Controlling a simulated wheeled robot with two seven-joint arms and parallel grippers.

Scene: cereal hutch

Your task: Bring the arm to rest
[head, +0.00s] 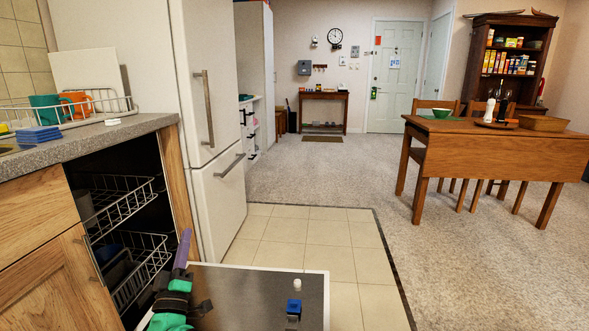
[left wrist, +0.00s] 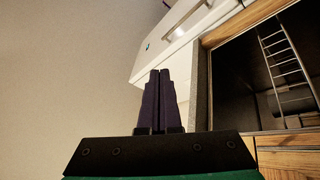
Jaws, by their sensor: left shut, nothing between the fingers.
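My left gripper (head: 184,247) is at the lower left of the head view, in front of the open dishwasher. Its purple fingers point up and away. In the left wrist view the two fingers (left wrist: 160,78) lie side by side, closed, with nothing between them. The green and black wrist shows below the fingers in the head view. The fingers look apart from the dishwasher racks, though the exact gap is hard to tell. My right gripper is not in view.
The dishwasher has an upper rack (head: 122,203) and a lower rack (head: 140,262); its door (head: 255,290) is folded down. The counter (head: 95,137) holds a dish rack (head: 97,106). A fridge (head: 212,120) stands behind. Tiled floor (head: 310,235) is clear; a wooden table (head: 500,152) is right.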

